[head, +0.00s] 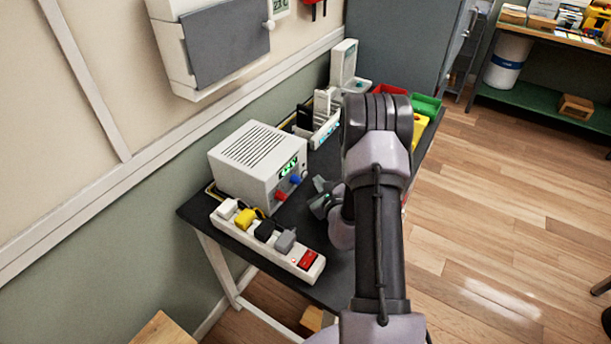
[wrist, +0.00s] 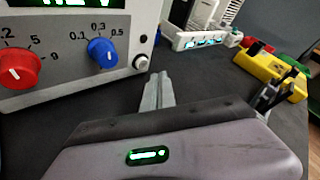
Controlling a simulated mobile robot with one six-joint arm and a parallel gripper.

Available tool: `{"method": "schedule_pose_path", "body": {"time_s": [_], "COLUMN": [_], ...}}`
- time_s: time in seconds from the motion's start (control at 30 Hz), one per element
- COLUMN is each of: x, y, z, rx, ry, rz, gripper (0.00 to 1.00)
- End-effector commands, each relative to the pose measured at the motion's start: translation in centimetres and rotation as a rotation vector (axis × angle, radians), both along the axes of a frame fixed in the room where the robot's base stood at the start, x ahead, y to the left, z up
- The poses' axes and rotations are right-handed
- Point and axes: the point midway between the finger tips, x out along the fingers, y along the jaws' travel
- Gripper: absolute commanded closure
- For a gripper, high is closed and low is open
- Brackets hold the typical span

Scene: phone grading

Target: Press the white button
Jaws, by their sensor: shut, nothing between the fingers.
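The white button (wrist: 141,62) is a small round knob at the lower right of the front panel of a white bench power supply (head: 258,165), right of the blue dial (wrist: 102,52). In the head view I cannot make the button out. My gripper (wrist: 159,80) is shut and empty, its fingertips just below and right of the button in the wrist view. I cannot tell whether they touch it. In the head view my gripper (head: 320,193) is in front of the power supply's panel, partly hidden by my arm.
A red dial (wrist: 18,68) is on the panel's left. A power strip (head: 268,240) with several plugs lies along the table's front. A white rack (head: 318,125), yellow bin (head: 419,128), green bin (head: 427,105) and red bin (head: 388,90) stand farther back. The dark tabletop (wrist: 212,88) right of my fingers is clear.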

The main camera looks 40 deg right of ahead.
Motion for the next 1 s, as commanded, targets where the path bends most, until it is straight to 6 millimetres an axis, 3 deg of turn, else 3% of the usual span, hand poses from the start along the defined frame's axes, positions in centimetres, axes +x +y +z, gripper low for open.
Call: {"method": "schedule_pose_path", "body": {"time_s": [0.4, 1.0], "x": [-3.5, -3.6], "y": [-1.4, -1.5], "z": [-0.1, 0.0], "rx": [0.000, 0.001], "ry": [-0.001, 0.000], "rz": [-0.001, 0.000], "gripper": [1.00, 1.00]}}
